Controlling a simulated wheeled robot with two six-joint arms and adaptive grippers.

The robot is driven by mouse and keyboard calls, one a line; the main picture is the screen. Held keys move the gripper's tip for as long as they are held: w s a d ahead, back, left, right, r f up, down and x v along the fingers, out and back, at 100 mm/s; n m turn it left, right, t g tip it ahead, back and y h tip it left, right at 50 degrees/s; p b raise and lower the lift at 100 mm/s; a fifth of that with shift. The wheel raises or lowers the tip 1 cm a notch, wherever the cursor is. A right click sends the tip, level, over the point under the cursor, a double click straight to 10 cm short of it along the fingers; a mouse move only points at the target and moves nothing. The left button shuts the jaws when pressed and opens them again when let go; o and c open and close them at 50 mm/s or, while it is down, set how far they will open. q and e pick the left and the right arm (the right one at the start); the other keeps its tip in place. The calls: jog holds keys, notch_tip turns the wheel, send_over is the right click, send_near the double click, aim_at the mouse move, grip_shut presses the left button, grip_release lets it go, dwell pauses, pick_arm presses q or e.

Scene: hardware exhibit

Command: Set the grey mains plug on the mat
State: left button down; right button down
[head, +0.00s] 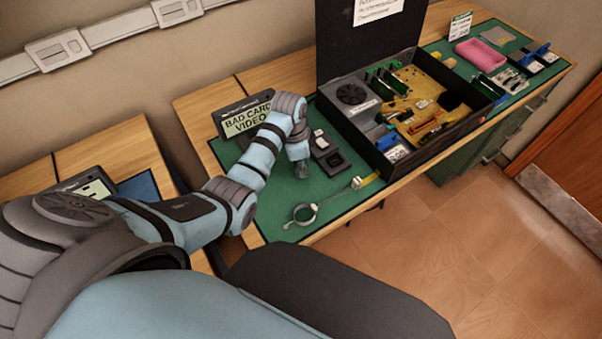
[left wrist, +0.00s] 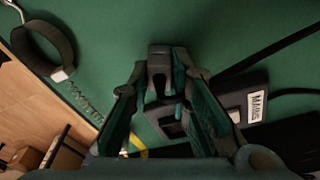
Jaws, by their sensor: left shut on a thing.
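The grey mains plug (left wrist: 160,62) is dark grey and sits between the fingertips of my left gripper (left wrist: 164,80), which is shut on it. In the head view my left gripper (head: 301,168) points down over the green mat (head: 250,190); the plug is hard to make out there. In the left wrist view the mat (left wrist: 170,25) fills the background. Whether the plug touches the mat is unclear. A black box labelled MAINS (left wrist: 240,92), with a cable, lies close beside the plug. My right gripper is not in view.
An open computer case (head: 440,135) stands right of the mat's clear part. A wrist strap (head: 303,214) lies near the front edge. A BAD CARD VIDEO sign (head: 243,115) stands behind my arm. A pink block (head: 480,54) and tools lie farther right.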

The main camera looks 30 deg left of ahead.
pick_arm(q)
jog(key=shift+f, duration=0.25)
jog(key=c, duration=1.9)
grip_release()
jog(key=shift+f, duration=0.25)
jog(key=shift+c, duration=0.2)
jog(key=o, duration=0.5)
jog(key=shift+c, duration=0.2)
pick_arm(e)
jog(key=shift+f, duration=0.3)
pick_arm(q)
jog(key=shift+r+p, duration=0.15)
jog(key=shift+p, duration=0.15)
